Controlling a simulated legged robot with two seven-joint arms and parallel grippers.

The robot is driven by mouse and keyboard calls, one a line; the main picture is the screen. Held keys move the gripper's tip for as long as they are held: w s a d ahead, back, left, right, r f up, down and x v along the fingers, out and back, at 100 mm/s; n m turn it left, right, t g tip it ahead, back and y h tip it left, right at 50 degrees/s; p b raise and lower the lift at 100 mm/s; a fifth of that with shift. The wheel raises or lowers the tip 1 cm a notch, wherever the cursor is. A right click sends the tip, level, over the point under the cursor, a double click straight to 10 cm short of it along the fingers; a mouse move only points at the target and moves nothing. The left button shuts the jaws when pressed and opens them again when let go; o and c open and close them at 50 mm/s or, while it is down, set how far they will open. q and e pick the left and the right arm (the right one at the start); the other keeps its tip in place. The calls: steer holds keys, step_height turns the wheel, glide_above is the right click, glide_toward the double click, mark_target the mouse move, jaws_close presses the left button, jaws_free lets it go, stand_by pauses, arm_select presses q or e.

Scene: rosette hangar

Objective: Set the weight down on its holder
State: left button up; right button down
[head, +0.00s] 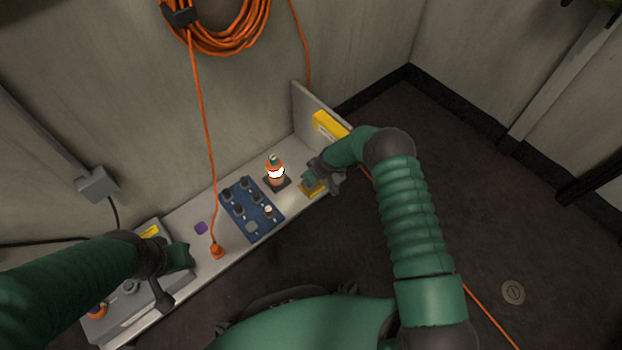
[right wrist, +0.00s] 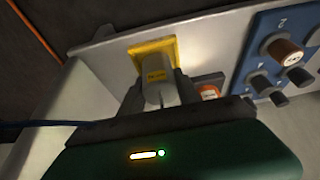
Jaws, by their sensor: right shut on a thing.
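My right gripper (head: 322,182) is at the right part of the shelf, over a yellow square holder (head: 312,190). In the right wrist view the gripper (right wrist: 160,98) is shut on a pale grey weight (right wrist: 156,82) with a small yellow label. The weight is in front of the yellow holder (right wrist: 141,48) and hides part of it. I cannot tell whether the weight touches the holder. My left gripper (head: 178,262) is near a grey box at the shelf's left end; its fingertips are not clear.
An orange and white bottle-like object (head: 276,172) stands on a dark pad beside the holder. A blue panel (head: 238,198) carries several dark knobs. An orange cable (head: 205,130) runs down to an orange plug (head: 217,252). A yellow sign (head: 328,124) and upright plate lie behind my right gripper.

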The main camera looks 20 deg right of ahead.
steer(key=shift+f, duration=0.3)
stand_by(0.5)
steer(key=c, duration=0.8)
jaws_free()
steer(key=shift+c, duration=0.2)
steer(key=shift+o, duration=0.2)
steer(key=p+v, duration=0.9)
steer(key=v, duration=0.7)
steer(key=shift+s+r+p, duration=0.25)
steer(key=shift+r+p, duration=0.05)
steer(key=shift+r, duration=0.05)
